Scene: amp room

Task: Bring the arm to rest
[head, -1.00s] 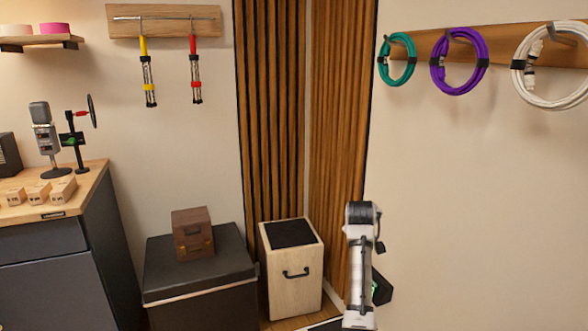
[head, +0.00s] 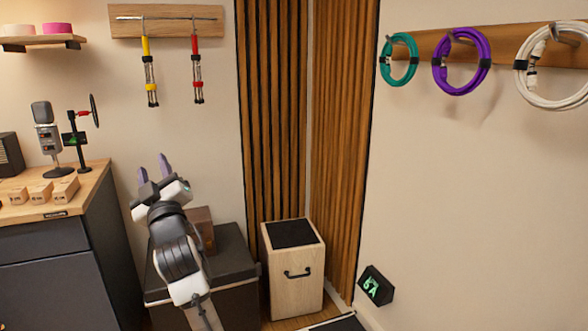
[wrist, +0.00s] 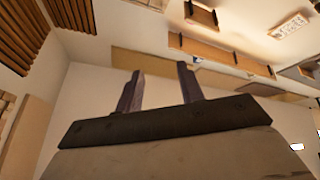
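My arm reaches up from the lower edge in the head view, in front of the dark chest. My gripper (head: 153,168) is raised with its two purple-grey fingers pointing up, between the desk and the wood slats. The fingers stand apart with nothing between them. They also show apart and empty in the wrist view (wrist: 158,84), with walls and shelves behind them. The arm hides most of the small brown box (head: 204,232) on the dark chest (head: 237,256).
A desk (head: 95,180) with microphone (head: 46,135) and wooden blocks stands left. A wooden box seat (head: 294,270) stands in the corner. A small black display (head: 376,285) is low on the right wall. Coiled cables, including a purple one (head: 437,75), hang above.

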